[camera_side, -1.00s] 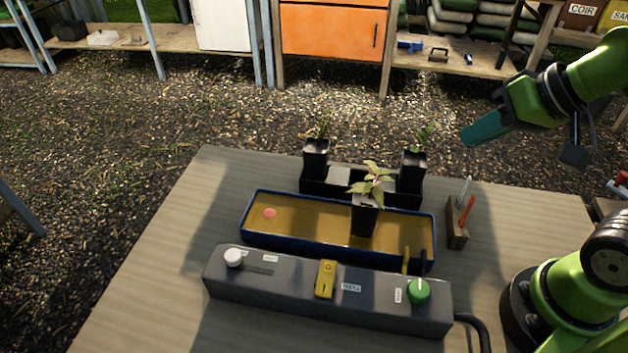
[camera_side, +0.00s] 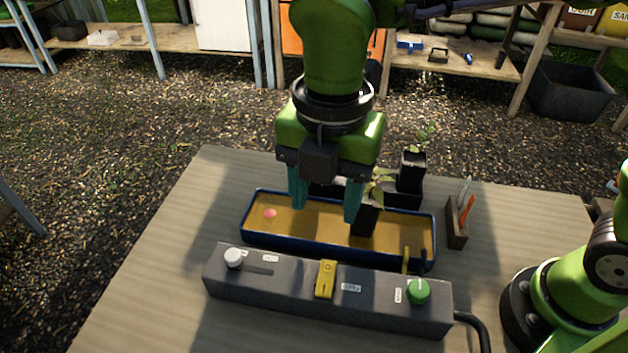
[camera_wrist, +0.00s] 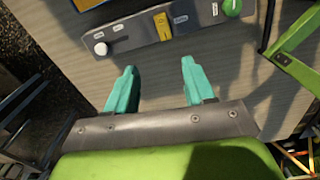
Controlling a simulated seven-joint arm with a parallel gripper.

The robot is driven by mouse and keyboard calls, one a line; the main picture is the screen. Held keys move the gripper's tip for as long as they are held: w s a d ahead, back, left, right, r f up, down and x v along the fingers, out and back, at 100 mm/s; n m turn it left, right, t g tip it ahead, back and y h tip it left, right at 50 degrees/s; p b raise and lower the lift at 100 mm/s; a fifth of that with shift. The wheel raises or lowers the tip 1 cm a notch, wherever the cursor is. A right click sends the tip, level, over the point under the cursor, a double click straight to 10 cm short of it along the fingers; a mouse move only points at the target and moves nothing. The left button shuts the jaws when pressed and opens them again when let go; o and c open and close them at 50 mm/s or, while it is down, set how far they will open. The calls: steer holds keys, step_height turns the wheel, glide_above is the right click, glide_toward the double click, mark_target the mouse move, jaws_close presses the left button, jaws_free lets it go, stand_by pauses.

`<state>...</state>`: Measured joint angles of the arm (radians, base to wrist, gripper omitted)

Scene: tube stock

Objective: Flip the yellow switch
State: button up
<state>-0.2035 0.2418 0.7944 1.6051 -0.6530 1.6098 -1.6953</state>
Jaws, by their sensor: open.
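The yellow switch (camera_side: 326,279) is a rocker set in the middle of a grey control box (camera_side: 282,300) at the near side of the table. In the wrist view the yellow switch (camera_wrist: 162,26) shows at the top, beyond the fingertips. My gripper (camera_side: 325,205) is open and empty, its teal fingers pointing down. In the side view it appears above the blue-rimmed tray, behind the box and apart from the switch. My gripper (camera_wrist: 155,80) in the wrist view has its fingers spread, with only bare table seen between them.
The box also carries a white slider knob (camera_side: 233,258) and a green dial (camera_side: 418,291). Behind it lies a blue-rimmed tray (camera_side: 290,252) with a potted plant (camera_side: 366,219). Another black pot (camera_side: 411,172) stands behind. A wooden holder (camera_side: 456,228) with tools is at right.

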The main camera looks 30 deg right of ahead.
steer(key=n, duration=0.1)
glide_toward(326, 277)
step_height(326, 277, down, 8)
steer(key=shift+w+a+f, duration=0.1)
steer(key=shift+f, duration=0.05)
stand_by(0.4)
